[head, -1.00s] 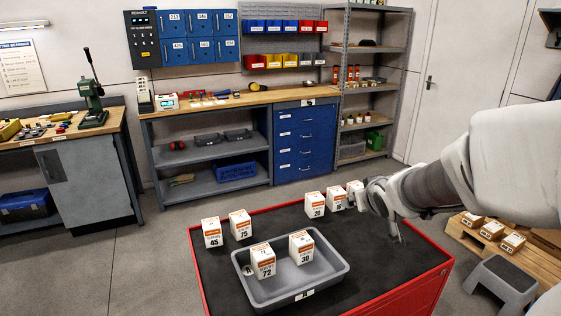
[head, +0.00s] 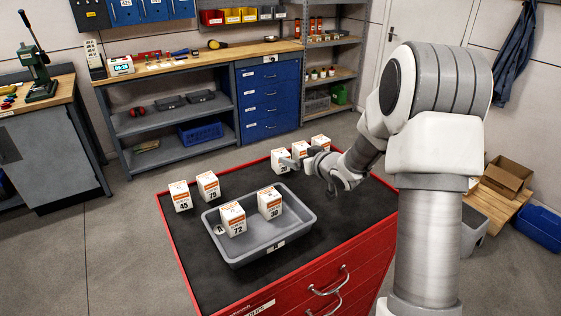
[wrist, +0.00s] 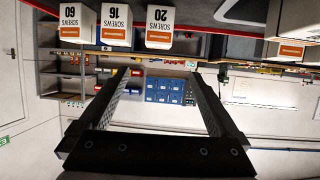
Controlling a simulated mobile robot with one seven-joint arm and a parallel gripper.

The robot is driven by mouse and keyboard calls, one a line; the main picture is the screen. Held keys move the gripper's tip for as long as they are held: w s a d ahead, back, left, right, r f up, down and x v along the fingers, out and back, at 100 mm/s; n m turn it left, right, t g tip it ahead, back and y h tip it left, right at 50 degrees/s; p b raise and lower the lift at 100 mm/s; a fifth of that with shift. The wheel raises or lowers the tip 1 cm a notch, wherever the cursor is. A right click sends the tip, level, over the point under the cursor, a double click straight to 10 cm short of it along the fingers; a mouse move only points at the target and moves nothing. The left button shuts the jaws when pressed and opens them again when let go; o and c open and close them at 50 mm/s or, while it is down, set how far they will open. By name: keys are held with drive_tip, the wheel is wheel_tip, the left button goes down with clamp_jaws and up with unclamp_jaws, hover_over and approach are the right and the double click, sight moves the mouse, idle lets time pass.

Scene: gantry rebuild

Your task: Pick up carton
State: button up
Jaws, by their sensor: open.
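Several white cartons with orange bands and black numbers stand on the dark top of a red cabinet. At its back edge is a row of three: carton 20 (head: 280,163), one partly hidden behind my gripper, and one at the right (head: 320,142). The upside-down wrist view shows their labels as SCREWS 20 (wrist: 160,28), 16 (wrist: 116,27) and 60 (wrist: 77,25). My gripper (head: 298,163) is open, close to this row, with nothing seen between its fingers (wrist: 157,82). Cartons 45 (head: 181,197) and 75 (head: 208,186) stand at the left.
A grey tray (head: 236,259) on the red cabinet (head: 345,262) holds cartons 72 (head: 232,220) and 30 (head: 270,203). The cabinet top is bare at front left. A workbench (head: 150,82) and shelves stand behind.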

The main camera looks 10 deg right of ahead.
approach(280, 152)
drive_tip(key=x, duration=0.4)
drive_tip(key=shift+w+a+r, duration=0.15)
drive_tip(key=shift+w+a, duration=0.1)
drive_tip(key=shift+w, duration=0.2)
drive_tip(key=shift+d+f+p+x, duration=0.1)
drive_tip(key=shift+f+p+x, duration=0.1)
drive_tip(key=shift+x, duration=0.65)
drive_tip(key=shift+d+f+p+x, duration=0.1)
drive_tip(key=shift+p+x, duration=0.05)
drive_tip(key=shift+x, duration=0.75)
drive_tip(key=shift+d+f+p+x, duration=0.1)
drive_tip(key=shift+p+x, duration=0.1)
drive_tip(key=shift+x, duration=0.65)
drive_tip(key=shift+s, duration=0.1)
drive_tip(key=c, duration=1.4)
clamp_jaws()
drive_tip(key=shift+r, duration=0.15)
